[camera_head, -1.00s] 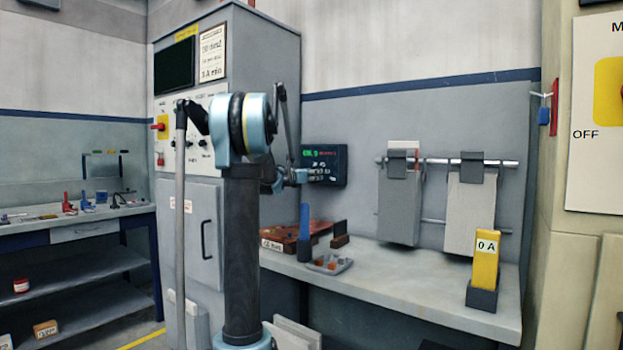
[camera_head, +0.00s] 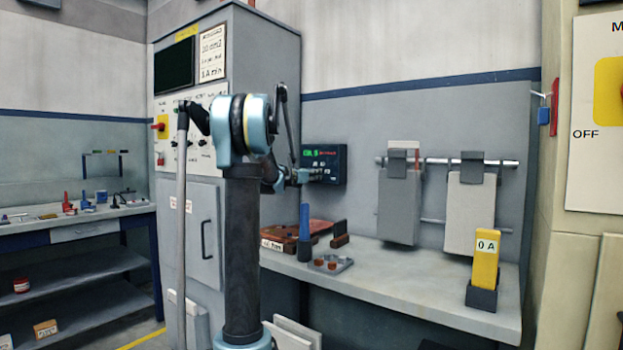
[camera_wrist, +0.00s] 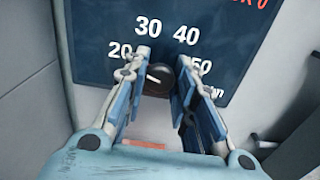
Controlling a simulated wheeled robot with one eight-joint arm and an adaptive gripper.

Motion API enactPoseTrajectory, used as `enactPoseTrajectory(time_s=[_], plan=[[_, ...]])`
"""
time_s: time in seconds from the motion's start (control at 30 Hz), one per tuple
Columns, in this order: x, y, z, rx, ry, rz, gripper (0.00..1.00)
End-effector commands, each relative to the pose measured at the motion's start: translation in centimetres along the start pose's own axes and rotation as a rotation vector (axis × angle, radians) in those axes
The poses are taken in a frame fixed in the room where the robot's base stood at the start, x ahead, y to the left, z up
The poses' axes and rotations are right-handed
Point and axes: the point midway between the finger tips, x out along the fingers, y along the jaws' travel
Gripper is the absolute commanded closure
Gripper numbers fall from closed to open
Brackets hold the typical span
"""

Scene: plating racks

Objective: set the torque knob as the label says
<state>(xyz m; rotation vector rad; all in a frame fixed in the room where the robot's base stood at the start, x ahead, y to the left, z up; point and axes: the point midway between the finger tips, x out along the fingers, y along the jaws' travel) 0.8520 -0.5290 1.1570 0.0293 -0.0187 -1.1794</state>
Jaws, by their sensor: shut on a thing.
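The black torque knob (camera_wrist: 158,80) sits on a dark panel (camera_wrist: 95,75) with white scale figures 20, 30, 40 and 50 around it. Its white pointer mark lies left of the knob's middle, on the 20 side; the exact setting is hard to read. My gripper (camera_wrist: 162,66) is shut on the knob, one finger on each side, partly hiding it. In the head view my gripper (camera_head: 299,176) reaches the dark unit (camera_head: 325,163) with a green display on the wall. A white label (camera_head: 272,245) is on the front of a red-brown fixture (camera_head: 312,230); its print is too small to read.
Grey plates (camera_head: 400,205) hang on a rail at right. A yellow block marked 0 A (camera_head: 486,262) stands at the bench's right.

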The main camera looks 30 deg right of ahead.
Motion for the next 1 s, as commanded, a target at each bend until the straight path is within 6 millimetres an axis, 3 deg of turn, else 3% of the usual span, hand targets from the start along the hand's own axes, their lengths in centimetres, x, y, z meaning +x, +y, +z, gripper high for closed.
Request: enactPoseTrajectory(time_s=[0.27, 1.0], plan=[[0.01, 0.07, 0.01, 0.159, 0.000, 0.003, 0.99], [0.02, -0.15, -0.09, 0.854, 0.001, 0.002, 0.99]])
